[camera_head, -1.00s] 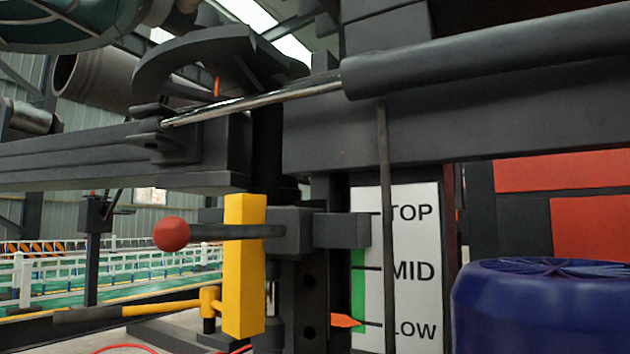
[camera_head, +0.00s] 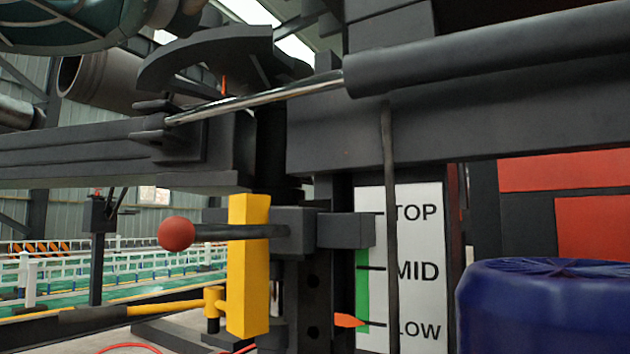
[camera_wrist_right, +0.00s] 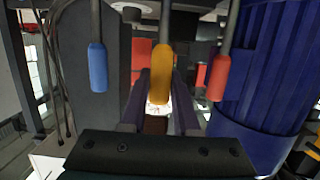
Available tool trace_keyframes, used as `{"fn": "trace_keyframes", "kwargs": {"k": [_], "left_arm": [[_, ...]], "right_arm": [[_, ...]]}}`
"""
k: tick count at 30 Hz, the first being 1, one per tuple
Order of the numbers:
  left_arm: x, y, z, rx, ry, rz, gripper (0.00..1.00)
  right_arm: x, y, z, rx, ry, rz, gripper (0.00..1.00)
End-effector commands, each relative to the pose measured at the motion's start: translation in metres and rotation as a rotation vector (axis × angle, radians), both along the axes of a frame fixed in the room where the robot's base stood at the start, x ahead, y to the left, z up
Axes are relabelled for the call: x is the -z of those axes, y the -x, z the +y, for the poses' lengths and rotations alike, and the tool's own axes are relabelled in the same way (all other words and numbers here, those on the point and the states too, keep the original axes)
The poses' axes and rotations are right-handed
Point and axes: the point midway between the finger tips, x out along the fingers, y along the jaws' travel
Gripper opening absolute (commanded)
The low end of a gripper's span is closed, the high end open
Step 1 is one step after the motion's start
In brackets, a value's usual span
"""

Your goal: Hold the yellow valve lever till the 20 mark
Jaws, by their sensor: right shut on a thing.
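The yellow valve lever (camera_wrist_right: 161,75) hangs between a blue lever (camera_wrist_right: 98,67) and a red lever (camera_wrist_right: 217,77) in the right wrist view. My right gripper (camera_wrist_right: 160,92) has its dark fingers on both sides of the yellow lever and is shut on it. A dark curved plate (camera_head: 205,62) with a small orange pointer (camera_head: 224,85) is at the upper left of the head view; no number is readable on it. No 20 mark can be read in either view. My left gripper is in neither view.
A white board (camera_head: 418,300) reads TOP, MID and LOW; an orange arrow (camera_head: 350,320) points near LOW. A yellow block (camera_head: 248,265) stands beside a red ball knob (camera_head: 177,233). A blue drum (camera_head: 545,310) is at the lower right. A dark cylinder (camera_head: 490,50) crosses the upper right.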

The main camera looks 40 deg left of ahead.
Motion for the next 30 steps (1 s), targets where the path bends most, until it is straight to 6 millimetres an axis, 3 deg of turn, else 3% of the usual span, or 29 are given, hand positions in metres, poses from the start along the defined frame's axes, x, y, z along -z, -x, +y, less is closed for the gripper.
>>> {"fn": "trace_keyframes", "kwargs": {"k": [8, 12, 16, 17, 18, 23, 30], "left_arm": [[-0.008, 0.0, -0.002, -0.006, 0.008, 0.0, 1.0], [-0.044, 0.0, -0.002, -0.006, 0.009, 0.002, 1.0], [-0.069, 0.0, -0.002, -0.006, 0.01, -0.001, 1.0], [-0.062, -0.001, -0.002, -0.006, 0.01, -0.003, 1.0], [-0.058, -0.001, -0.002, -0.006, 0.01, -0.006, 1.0], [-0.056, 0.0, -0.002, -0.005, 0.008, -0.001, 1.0], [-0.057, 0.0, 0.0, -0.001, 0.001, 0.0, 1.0]], "right_arm": [[-0.011, -0.004, 0.001, -0.001, -0.001, -0.008, 0.0], [-0.025, -0.017, 0.001, 0.0, 0.006, 0.082, 0.0], [-0.026, -0.03, 0.003, 0.0, 0.016, 0.19, 0.0], [-0.017, -0.029, 0.003, -0.001, 0.015, 0.194, 0.32], [-0.013, -0.028, 0.003, -0.001, 0.016, 0.193, 0.36], [-0.01, -0.027, 0.002, -0.001, 0.015, 0.197, 0.54], [-0.01, -0.026, 0.002, 0.0, 0.016, 0.201, 0.55]]}}
